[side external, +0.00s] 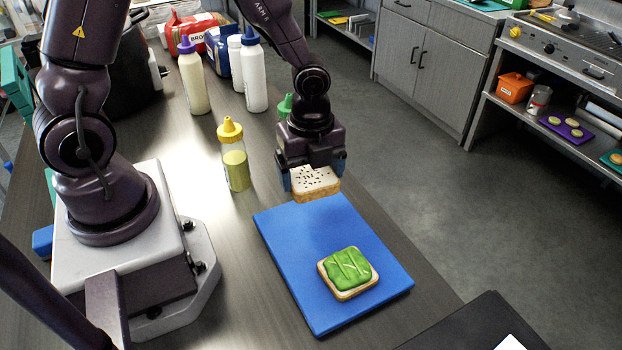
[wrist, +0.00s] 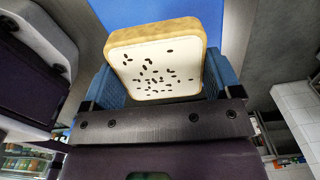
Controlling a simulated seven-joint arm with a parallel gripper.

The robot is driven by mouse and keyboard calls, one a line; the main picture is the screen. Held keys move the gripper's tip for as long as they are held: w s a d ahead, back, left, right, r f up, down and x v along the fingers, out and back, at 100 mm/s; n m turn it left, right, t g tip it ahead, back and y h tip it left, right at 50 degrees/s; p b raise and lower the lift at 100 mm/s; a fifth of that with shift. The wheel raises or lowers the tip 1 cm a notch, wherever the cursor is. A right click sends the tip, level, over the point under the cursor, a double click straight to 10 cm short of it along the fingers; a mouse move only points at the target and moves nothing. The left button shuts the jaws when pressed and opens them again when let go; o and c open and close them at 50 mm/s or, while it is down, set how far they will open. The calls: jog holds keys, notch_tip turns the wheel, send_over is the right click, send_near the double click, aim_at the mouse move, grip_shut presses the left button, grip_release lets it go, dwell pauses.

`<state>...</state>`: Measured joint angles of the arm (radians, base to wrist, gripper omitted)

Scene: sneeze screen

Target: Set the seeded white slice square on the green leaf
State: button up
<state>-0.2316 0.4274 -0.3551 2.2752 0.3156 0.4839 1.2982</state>
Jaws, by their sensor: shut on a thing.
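The seeded white slice (side external: 315,183) has dark specks on its white face and a tan crust. My gripper (side external: 314,180) is shut on it, with a blue finger at each side. In the wrist view the slice (wrist: 158,68) sits between the blue finger pads, its seeded face toward the camera. In the side view it is held above the far end of the blue board, apart from the leaf. The green leaf (side external: 348,267) lies on a slice of bread (side external: 348,290) near the front of the blue board (side external: 293,239).
A squeeze bottle with a yellow cap (side external: 234,157) stands left of my gripper. A green-capped bottle (side external: 284,107) is partly hidden behind my wrist. Several taller bottles and bags stand farther back. The board around the leaf is clear. A dark surface (side external: 465,325) lies at the lower right.

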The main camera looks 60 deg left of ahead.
dwell(0.4)
jog(key=d+m, duration=0.2)
jog(key=d, duration=0.5)
jog(key=n, duration=0.2)
send_over(348, 265)
jog(key=shift+s+f, duration=0.25)
jog(key=shift+f, duration=0.4)
jog(key=shift+w+d+r+n, duration=0.1)
jog(key=shift+w+n, duration=0.15)
jog(key=shift+n, duration=0.55)
jog(key=shift+f, duration=2.4)
jog(key=shift+f, duration=0.6)
